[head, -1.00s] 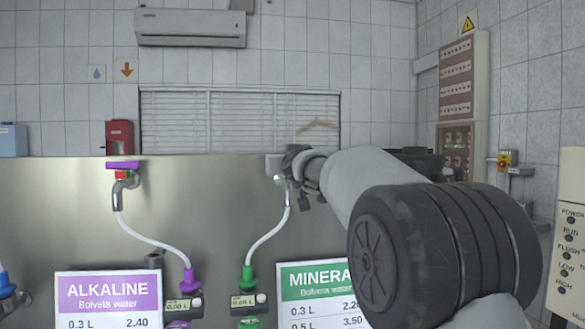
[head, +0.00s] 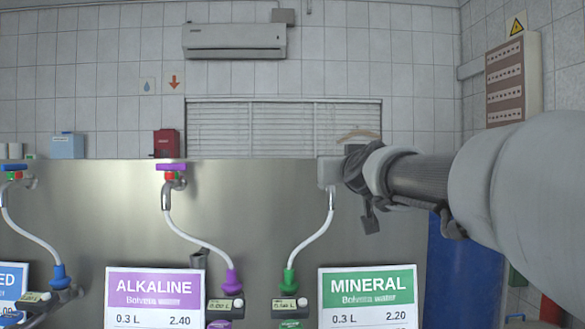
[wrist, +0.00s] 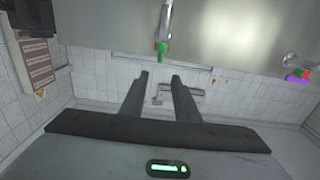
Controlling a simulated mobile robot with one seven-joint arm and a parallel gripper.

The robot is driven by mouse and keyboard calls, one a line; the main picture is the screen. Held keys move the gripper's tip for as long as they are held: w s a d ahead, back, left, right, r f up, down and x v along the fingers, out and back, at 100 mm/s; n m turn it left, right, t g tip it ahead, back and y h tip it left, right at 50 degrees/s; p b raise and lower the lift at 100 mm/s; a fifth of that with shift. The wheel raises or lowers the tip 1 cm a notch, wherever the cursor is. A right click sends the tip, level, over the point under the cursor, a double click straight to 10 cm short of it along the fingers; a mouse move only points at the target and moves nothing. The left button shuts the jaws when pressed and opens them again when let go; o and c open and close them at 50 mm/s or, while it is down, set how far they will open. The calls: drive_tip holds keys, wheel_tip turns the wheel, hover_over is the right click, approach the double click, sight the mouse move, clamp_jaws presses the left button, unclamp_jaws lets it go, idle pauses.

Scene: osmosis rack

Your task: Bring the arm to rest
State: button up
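My gripper (head: 364,190) is at the right of the head view, beside the top of the mineral tap (head: 330,200), with my arm reaching in from the right edge. In the wrist view, the two dark fingers of my gripper (wrist: 160,76) stand apart with nothing held between them. The tap's green and red handle (wrist: 162,50) shows beyond the fingertips, apart from them as far as I can see. That handle is not clearly visible in the head view.
A steel panel (head: 255,215) carries the taps, with the alkaline tap (head: 172,192) to the left. An alkaline sign (head: 154,297) and a mineral sign (head: 368,297) stand below. A blue door-like panel (head: 465,265) is at the right. Space above the panel looks free.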

drive_tip(key=s+f+g+p, duration=0.4)
drive_tip(key=s+f+g, duration=0.8)
drive_tip(key=s+f, duration=1.8)
drive_tip(key=s, duration=0.4)
drive_tip(key=shift+d, duration=0.25)
